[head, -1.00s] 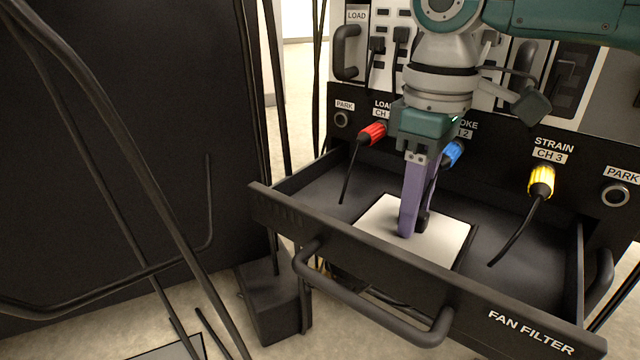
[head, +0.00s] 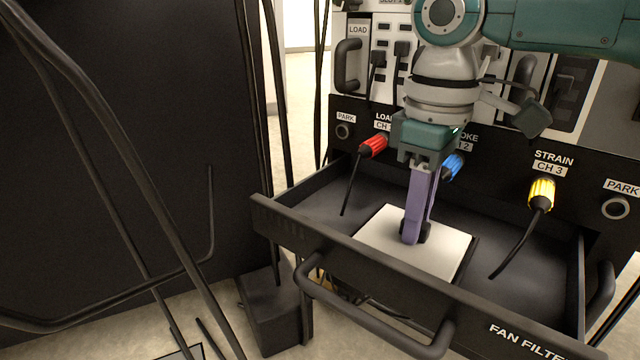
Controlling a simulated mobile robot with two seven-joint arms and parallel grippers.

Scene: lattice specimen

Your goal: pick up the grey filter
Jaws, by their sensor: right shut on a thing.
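The filter (head: 446,252) shows as a pale, flat panel inside the open drawer marked FAN FILTER (head: 375,262). Its front edge is partly hidden behind the drawer's front wall. My right gripper (head: 413,238) reaches down from above with its purple fingers at the middle of the panel. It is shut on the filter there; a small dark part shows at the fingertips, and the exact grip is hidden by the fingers. I cannot tell whether the panel is clear of the drawer floor. My left gripper is not in view.
Red (head: 373,146), blue (head: 453,166) and yellow (head: 541,193) plugs with short black leads sit on the panel behind the drawer. The red and yellow leads hang over the drawer. A curved handle (head: 375,325) juts from the drawer front. Black cables run down the left.

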